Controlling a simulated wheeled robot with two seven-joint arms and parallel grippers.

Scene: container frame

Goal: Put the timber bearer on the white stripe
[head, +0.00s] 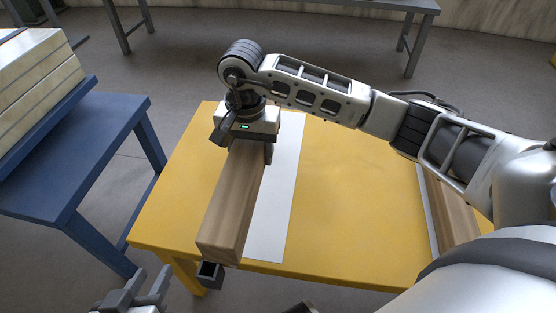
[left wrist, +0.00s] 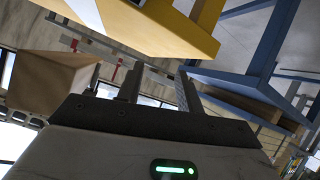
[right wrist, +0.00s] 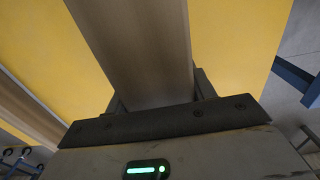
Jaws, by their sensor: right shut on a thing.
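The timber bearer (head: 233,205) is a long brown beam, running from the far side of the yellow table towards me. My right gripper (head: 247,143) is shut on its far end; the right wrist view shows the beam (right wrist: 140,50) between the fingers. The white stripe (head: 278,190) shows along the beam's right side in the head view; the beam hides its left edge. I cannot tell how high the beam is above the table. My left gripper (head: 142,292) is open and empty before the table's front left; its fingers (left wrist: 155,85) stand apart in the left wrist view.
The yellow table (head: 350,190) is clear in the middle. A second timber (head: 452,215) lies on its right, beside a white strip. A dark bracket (head: 208,275) shows below the beam's near end. A blue table (head: 60,170) with pale blocks (head: 35,75) stands left.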

